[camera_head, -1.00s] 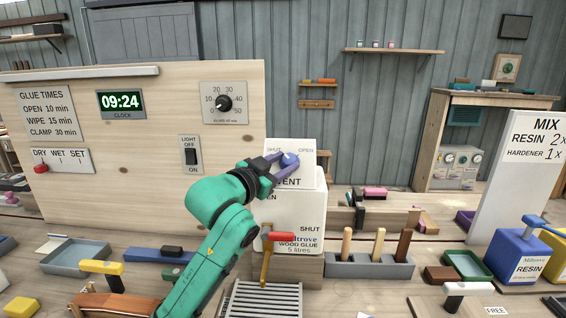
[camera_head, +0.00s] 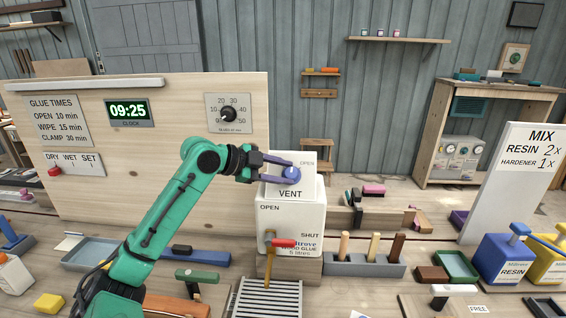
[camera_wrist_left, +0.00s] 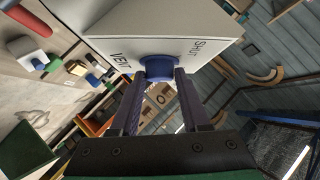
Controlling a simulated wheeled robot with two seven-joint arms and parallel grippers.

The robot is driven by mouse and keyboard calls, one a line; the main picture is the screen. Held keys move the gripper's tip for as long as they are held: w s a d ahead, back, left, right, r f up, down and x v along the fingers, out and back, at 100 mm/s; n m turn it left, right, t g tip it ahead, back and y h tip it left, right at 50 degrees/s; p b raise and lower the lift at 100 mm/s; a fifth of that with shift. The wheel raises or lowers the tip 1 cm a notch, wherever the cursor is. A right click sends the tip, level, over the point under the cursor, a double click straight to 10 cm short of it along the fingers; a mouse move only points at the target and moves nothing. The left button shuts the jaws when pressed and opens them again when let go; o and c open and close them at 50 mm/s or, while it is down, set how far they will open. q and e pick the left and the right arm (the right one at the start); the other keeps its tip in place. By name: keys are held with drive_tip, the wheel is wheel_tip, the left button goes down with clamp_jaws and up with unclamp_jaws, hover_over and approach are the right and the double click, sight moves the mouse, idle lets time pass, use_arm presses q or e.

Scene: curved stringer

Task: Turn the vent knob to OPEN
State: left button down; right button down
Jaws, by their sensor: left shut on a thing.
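The blue vent knob (camera_head: 291,175) sits on a white panel marked VENT (camera_head: 275,189), on top of the white glue container. OPEN is readable at the panel's upper right; SHUT is hidden behind my gripper in the head view. My left gripper (camera_head: 284,171) reaches in from the left and is shut on the knob. In the left wrist view the knob (camera_wrist_left: 159,67) sits between the two finger ends (camera_wrist_left: 157,78), with VENT and SHUT readable on the panel. The knob's pointer direction cannot be made out. My right gripper is not in view.
The white glue container (camera_head: 290,215) with a red-handled tap (camera_head: 282,243) stands below the panel, above a slatted grate (camera_head: 265,300). A wooden board (camera_head: 150,190) with clock and dial stands behind my left arm. A grey holder (camera_head: 365,265) with upright handles is to the right.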

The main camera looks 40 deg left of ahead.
use_arm(q)
drive_tip(key=m+g+p, duration=0.1)
drive_tip(key=p, duration=0.1)
drive_tip(key=r+m+g+p, duration=0.1)
drive_tip(key=p, duration=0.1)
drive_tip(key=m+g+h+p, duration=0.1)
drive_tip(key=m, duration=0.1)
drive_tip(key=shift+w+a+r+g+p, duration=0.15)
drive_tip(key=shift+w+g+p, duration=0.15)
drive_tip(key=shift+p, duration=0.1)
drive_tip(key=shift+w+m+g+p, duration=0.15)
drive_tip(key=shift+m+g+p, duration=0.6)
drive_tip(key=shift+m+g, duration=0.05)
drive_tip(key=shift+f+m+g, duration=0.25)
drive_tip(key=shift+m+g, duration=0.15)
drive_tip(key=shift+f+g+y+p, duration=0.15)
drive_tip(key=shift+g+y+p, duration=0.15)
drive_tip(key=shift+c, duration=1.9)
unclamp_jaws()
drive_tip(key=shift+w, duration=0.1)
drive_tip(key=shift+w, duration=0.1)
